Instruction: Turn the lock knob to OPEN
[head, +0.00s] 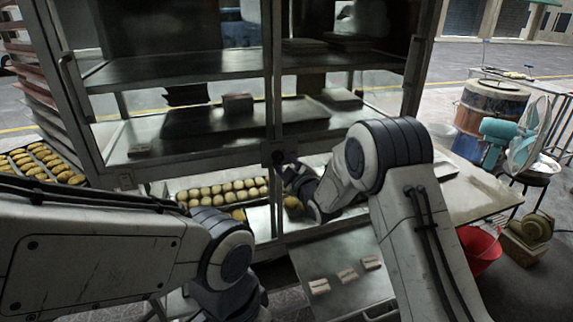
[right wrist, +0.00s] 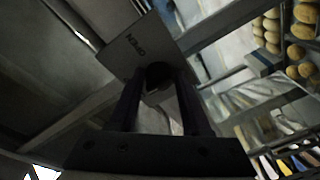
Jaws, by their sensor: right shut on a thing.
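The lock knob is a small dark round knob (right wrist: 159,74) on a grey plate (right wrist: 134,48) marked OPEN, seen in the right wrist view. In the head view the lock (head: 278,157) is a dark spot on the middle upright of the glass cabinet (head: 270,85). My right gripper (right wrist: 160,82) is shut on the knob, one finger on each side. It also shows in the head view (head: 288,167), partly hidden by its own wrist. Which way the knob points is hidden between the fingers. My left arm is low at the left; its gripper is out of view.
Trays of buns (head: 222,192) lie behind and below the lock. A lower metal shelf (head: 340,290) carries several small labels. A table (head: 465,190), a red bucket (head: 482,250) and a fan (head: 525,135) stand to the right.

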